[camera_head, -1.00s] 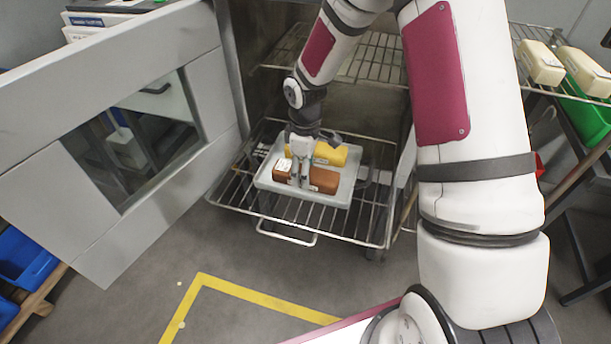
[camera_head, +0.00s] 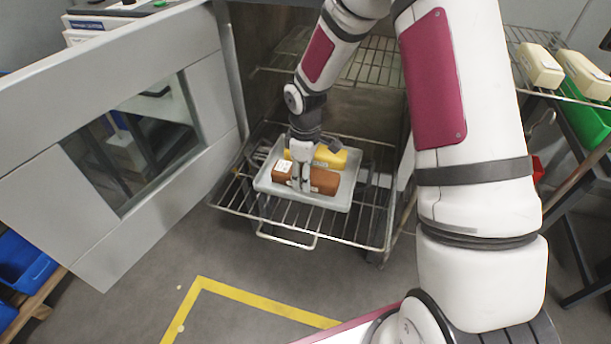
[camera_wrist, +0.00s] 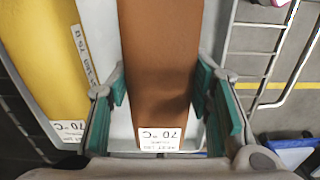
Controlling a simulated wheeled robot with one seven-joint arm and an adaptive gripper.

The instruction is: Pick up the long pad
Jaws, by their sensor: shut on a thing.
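A long brown block (camera_head: 325,181), which I take to be the long pad, lies on a pale grey tray (camera_head: 329,202) in the head view. A white label marked 70 °C is on it. In the wrist view the brown block (camera_wrist: 160,55) runs lengthwise between the green finger pads. My gripper (camera_head: 301,184) points down over the block with its fingers shut on its two long sides. A yellow block (camera_head: 330,156) lies beside it on the same tray, behind it in the head view. I cannot tell whether the brown block is clear of the tray.
The tray rests on a pulled-out wire rack (camera_head: 375,215) of an oven-like cabinet. Its open door (camera_head: 60,190) stands to the left. Another wire rack (camera_head: 370,65) is above and behind. Cream blocks (camera_head: 541,66) lie on a shelf at right. The floor in front is clear.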

